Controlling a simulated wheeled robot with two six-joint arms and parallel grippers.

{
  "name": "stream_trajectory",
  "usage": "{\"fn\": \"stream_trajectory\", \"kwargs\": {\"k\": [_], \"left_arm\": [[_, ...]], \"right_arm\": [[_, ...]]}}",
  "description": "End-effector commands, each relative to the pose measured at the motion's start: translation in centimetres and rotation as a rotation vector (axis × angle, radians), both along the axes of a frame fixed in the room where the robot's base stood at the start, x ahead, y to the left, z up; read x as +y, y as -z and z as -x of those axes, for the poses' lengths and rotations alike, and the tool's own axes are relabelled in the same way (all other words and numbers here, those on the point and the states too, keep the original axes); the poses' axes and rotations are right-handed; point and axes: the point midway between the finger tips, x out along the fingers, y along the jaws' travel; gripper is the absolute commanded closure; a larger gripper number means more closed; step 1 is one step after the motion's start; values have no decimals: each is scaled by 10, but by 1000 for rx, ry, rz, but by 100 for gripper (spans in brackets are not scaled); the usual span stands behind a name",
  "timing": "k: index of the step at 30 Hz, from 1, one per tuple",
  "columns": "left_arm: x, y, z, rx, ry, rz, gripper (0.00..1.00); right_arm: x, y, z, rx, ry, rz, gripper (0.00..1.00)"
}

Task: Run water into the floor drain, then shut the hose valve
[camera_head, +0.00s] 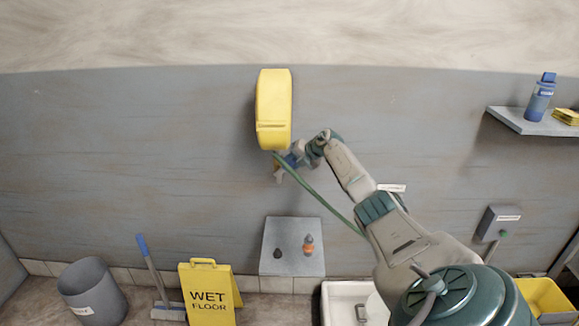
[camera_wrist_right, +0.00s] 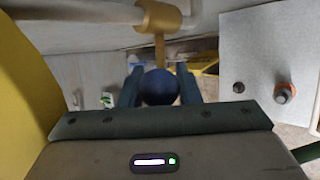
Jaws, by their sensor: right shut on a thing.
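A yellow hose reel (camera_head: 273,105) is mounted on the grey wall, and a green hose (camera_head: 318,193) runs down from it behind my right arm. My right gripper (camera_head: 287,163) is just below the reel. In the right wrist view its fingers (camera_wrist_right: 160,90) are shut on a dark blue round knob (camera_wrist_right: 161,86). The knob is on a brass stem joined to a brass valve fitting (camera_wrist_right: 160,16) on a pale pipe. I cannot tell whether water runs. I cannot make out the floor drain or the hose's end. My left gripper is not in view.
A grey wall panel (camera_head: 292,236) carries a dark knob and an orange knob. Along the floor stand a grey bin (camera_head: 91,290), a blue-handled brush (camera_head: 150,262), a yellow wet-floor sign (camera_head: 208,293) and a white basin (camera_head: 338,292). A shelf (camera_head: 523,122) holds a blue bottle (camera_head: 540,98).

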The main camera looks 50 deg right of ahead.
Motion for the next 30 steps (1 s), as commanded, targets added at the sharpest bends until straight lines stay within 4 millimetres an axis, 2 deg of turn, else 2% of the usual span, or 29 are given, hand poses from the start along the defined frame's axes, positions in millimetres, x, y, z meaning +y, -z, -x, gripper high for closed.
{"fn": "stream_trajectory", "kwargs": {"k": [8,9,11,22,26,30], "left_arm": [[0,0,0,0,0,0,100],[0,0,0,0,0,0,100],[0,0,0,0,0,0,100],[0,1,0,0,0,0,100],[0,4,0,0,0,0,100],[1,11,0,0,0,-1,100]], "right_arm": [[1,1,0,2,-2,-1,100],[1,1,0,2,-2,-1,62],[1,1,0,1,-2,-2,51],[-1,-1,3,1,0,0,51],[-4,-8,13,0,1,5,51],[-7,-21,30,2,0,8,51]]}}
